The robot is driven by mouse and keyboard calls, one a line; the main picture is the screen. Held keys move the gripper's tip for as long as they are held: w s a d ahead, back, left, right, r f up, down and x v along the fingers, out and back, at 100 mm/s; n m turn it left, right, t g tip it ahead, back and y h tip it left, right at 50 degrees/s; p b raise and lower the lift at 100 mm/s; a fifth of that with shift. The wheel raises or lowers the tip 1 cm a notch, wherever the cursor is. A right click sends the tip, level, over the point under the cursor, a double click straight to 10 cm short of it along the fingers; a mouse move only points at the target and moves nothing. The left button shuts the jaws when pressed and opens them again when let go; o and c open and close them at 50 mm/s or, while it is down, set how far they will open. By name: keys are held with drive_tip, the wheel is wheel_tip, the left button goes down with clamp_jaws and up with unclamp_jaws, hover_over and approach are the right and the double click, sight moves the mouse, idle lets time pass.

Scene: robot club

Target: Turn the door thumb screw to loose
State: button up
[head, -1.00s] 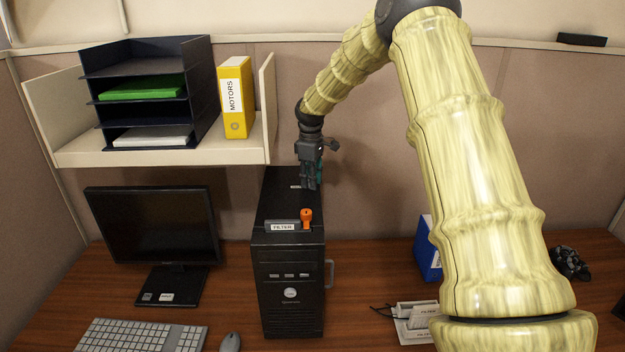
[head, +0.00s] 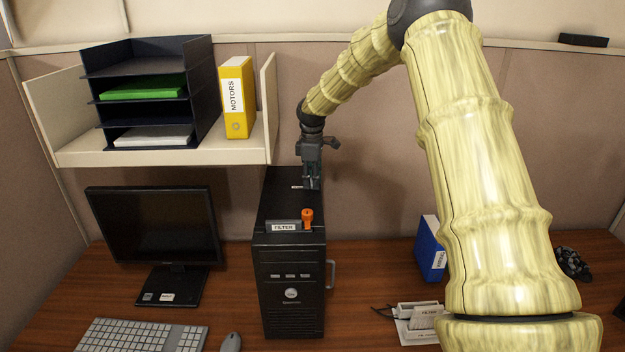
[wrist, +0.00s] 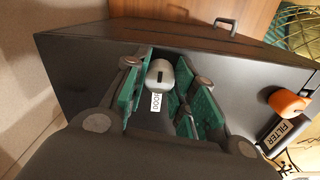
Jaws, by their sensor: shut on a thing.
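The door thumb screw (wrist: 159,74) is a grey knob with a dark slot, on the top of the black computer case (head: 288,250). A white DOOR label (wrist: 155,103) is beside it in the wrist view. My gripper (head: 312,186) points down at the rear of the case top. In the wrist view its green-padded fingers (wrist: 162,80) stand on either side of the knob, shut on it. In the head view the fingers hide the knob.
An orange knob (head: 307,217) and FILTER label (head: 284,227) are at the front of the case top. A shelf (head: 160,152) with trays and a yellow MOTORS binder (head: 237,98) is at left. A monitor (head: 155,228) stands left of the case, a blue binder (head: 431,248) right.

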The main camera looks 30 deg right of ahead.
drive_tip(key=o, duration=1.1)
drive_tip(key=shift+s+d+f, duration=0.1)
drive_tip(key=shift+f, duration=0.05)
drive_tip(key=shift+c, duration=0.2)
drive_tip(key=shift+r, duration=0.5)
wheel_tip(320, 180, up, 11)
drive_tip(key=shift+s, duration=0.1)
